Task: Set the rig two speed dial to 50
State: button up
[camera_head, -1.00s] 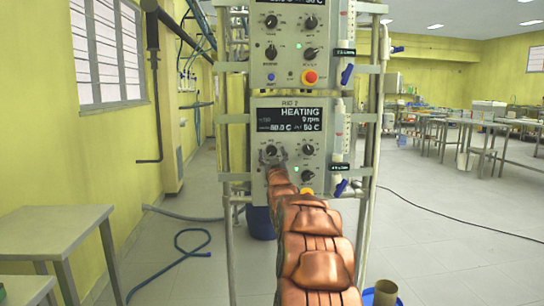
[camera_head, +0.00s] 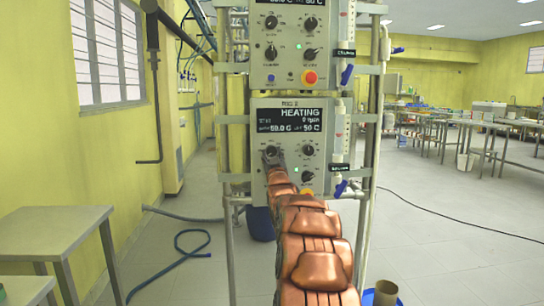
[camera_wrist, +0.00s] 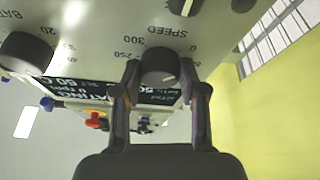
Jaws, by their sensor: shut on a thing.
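The rig two control box (camera_head: 291,181) is a grey panel labelled RIG 2, with a dark display (camera_head: 289,119) reading HEATING, a small rpm figure and 50 C. The speed dial (camera_wrist: 157,72) is a dark round knob marked SPEED, with 0, 250 and 300 legible around it in the wrist view. My gripper (camera_wrist: 158,66) has one finger on each side of this dial and is shut on it. In the head view my gripper (camera_head: 273,158) is at the panel's left knob and partly covers it. The dial's exact setting is not readable.
A second knob (camera_head: 307,151) and a yellow-red button (camera_head: 307,192) sit right of my gripper. Another control box (camera_head: 291,48) is above. Metal frame posts and blue-handled valves (camera_head: 341,188) stand close on the right. A metal table (camera_head: 52,235) is at the left.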

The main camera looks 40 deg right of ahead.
jog(key=shift+a+m, duration=0.1)
jog(key=shift+m, duration=0.3)
jog(key=shift+c, duration=0.2)
jog(key=m+g+h, duration=0.1)
jog(key=m, duration=0.1)
jog(key=m+g+h+p, duration=0.1)
jog(key=m, duration=0.2)
jog(key=shift+w+a+r, duration=0.15)
jog(key=shift+w, duration=0.05)
jog(key=m+g+h+p, duration=0.1)
jog(key=m, duration=0.2)
jog(key=m+g+p, duration=0.1)
jog(key=m+g, duration=0.1)
jog(key=m, duration=0.1)
jog(key=shift+r+m+h, duration=0.1)
jog(key=shift+m+h, duration=0.2)
jog(key=shift+h, duration=0.1)
jog(key=shift+m, duration=0.3)
jog(key=o, duration=1.1)
jog(key=shift+o, duration=0.2)
